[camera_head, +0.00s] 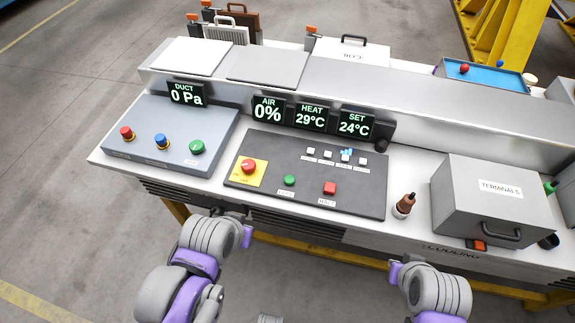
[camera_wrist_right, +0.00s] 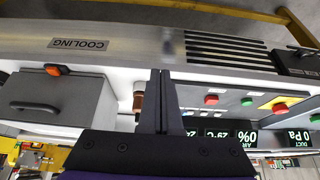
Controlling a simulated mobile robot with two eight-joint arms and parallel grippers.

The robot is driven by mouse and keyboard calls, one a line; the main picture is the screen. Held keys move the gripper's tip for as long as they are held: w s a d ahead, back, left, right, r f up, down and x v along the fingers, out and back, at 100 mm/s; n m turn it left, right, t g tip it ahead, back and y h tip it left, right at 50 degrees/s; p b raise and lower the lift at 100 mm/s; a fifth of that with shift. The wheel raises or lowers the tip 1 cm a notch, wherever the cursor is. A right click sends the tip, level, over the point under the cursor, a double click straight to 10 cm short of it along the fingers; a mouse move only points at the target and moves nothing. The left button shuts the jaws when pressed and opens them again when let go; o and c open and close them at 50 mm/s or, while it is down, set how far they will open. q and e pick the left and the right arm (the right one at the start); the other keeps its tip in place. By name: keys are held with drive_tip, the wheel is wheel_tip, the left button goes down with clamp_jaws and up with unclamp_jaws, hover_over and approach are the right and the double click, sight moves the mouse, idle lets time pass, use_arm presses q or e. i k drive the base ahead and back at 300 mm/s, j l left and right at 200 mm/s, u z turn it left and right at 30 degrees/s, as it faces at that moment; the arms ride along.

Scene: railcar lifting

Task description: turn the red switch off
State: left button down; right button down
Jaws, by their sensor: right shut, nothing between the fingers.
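A red knob (camera_head: 127,133) sits at the left of a grey-blue panel (camera_head: 170,175), beside a blue knob (camera_head: 161,141) and a green knob (camera_head: 197,147). My right gripper (camera_wrist_right: 162,75) is shut and empty in the right wrist view, above the bench front, apart from the controls. My left arm shows at the lower left of the head view, but its fingers do not.
Dark displays (camera_head: 312,117) stand behind the panels. A brown-topped bottle (camera_head: 405,203) and a grey TERMINALS box (camera_head: 480,205) stand to the right. Cases (camera_head: 238,18) and a blue tray (camera_head: 485,76) are at the back. The floor at left is clear.

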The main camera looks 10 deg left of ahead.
sight(248, 167)
drive_tip(key=i+j+u, duration=0.1)
drive_tip(key=u, duration=0.3)
drive_tip(key=i+j+u, duration=0.15)
drive_tip(key=j+u, duration=0.2)
drive_tip(key=i+j+u, duration=0.1)
drive_tip(key=u, duration=0.3)
drive_tip(key=i+l, duration=0.05)
